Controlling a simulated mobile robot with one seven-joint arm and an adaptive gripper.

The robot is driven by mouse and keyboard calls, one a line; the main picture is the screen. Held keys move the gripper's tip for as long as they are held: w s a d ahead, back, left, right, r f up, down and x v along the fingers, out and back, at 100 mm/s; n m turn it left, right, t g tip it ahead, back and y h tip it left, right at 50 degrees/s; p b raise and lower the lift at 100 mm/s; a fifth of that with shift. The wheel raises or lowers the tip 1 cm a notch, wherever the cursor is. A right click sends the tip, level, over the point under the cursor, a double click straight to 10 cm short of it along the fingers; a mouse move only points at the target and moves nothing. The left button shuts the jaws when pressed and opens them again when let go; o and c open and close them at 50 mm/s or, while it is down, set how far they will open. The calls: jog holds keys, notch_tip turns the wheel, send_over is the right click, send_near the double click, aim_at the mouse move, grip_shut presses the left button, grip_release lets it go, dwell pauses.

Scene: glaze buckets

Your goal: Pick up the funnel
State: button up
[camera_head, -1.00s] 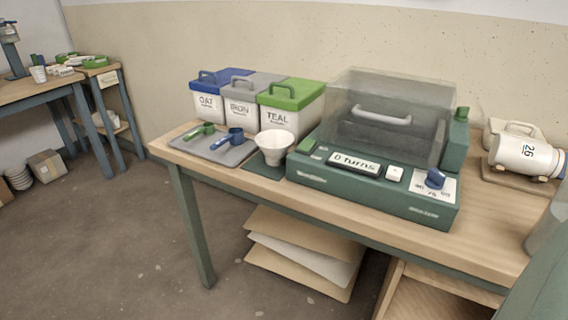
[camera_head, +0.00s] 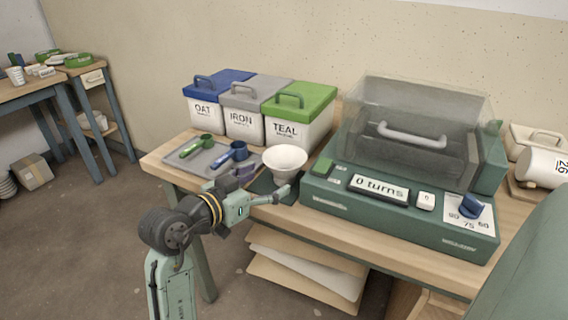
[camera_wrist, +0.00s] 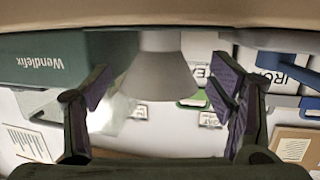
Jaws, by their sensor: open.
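The white funnel (camera_head: 286,158) stands at the table's front edge, left of the green machine, with its wide bowl up. My gripper (camera_head: 266,183) is open and level in front of it, just below the bowl. The funnel's foot is partly hidden by my gripper in the head view.
A grey tray (camera_head: 213,166) with a green scoop (camera_head: 199,144) and a blue scoop (camera_head: 232,153) lies left of the funnel. Buckets labelled OAT (camera_head: 207,115), IRON (camera_head: 242,124) and TEAL (camera_head: 288,132) stand behind. The green machine (camera_head: 395,222) with a clear cover stands close right.

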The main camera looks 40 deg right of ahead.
aim_at(276, 175)
jog(key=p+x, duration=0.1)
jog(key=x, duration=0.4)
jog(key=shift+r+p, duration=0.1)
jog(key=shift+p, duration=0.2)
jog(key=shift+w+d, duration=0.1)
jog(key=shift+d, duration=0.4)
jog(key=shift+c, duration=0.6)
jog(key=c, duration=1.3)
